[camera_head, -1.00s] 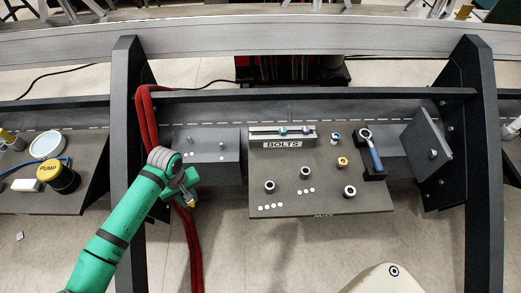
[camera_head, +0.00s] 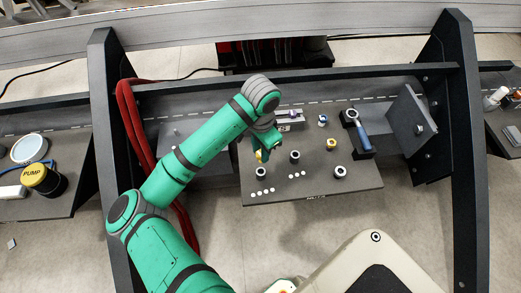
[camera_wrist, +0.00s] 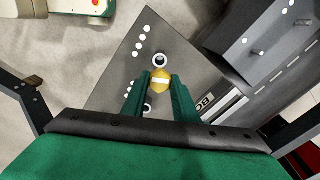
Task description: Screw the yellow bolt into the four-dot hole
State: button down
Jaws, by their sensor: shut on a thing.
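The yellow bolt (camera_wrist: 160,83) is pinched between the fingers of my gripper (camera_wrist: 160,92) in the wrist view; its head faces the camera and its shank is hidden. In the head view my gripper (camera_head: 264,150) is over the left part of the dark board, with the yellow bolt (camera_head: 259,156) at its tip. The four-dot hole (camera_head: 261,172) is a pale-ringed black socket behind a row of four white dots. In the wrist view the four-dot hole (camera_wrist: 160,60) shows just beyond the bolt, which looks apart from it. The height gap is unclear.
The three-dot socket (camera_head: 295,156) and another socket (camera_head: 340,171) stand to the right. Red hoses (camera_head: 130,125) run at left.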

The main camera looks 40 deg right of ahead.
aim_at(260, 160)
jog(key=shift+s, duration=0.1)
dwell(0.3)
notch_tip(260, 160, down, 2)
jog(key=shift+a, duration=0.1)
jog(key=shift+f, duration=1.9)
jog(key=shift+f, duration=2.55)
dwell(0.4)
jog(key=c, duration=1.3)
grip_release()
jog(key=shift+c, duration=0.2)
notch_tip(260, 160, up, 11)
jog(key=shift+f, duration=0.1)
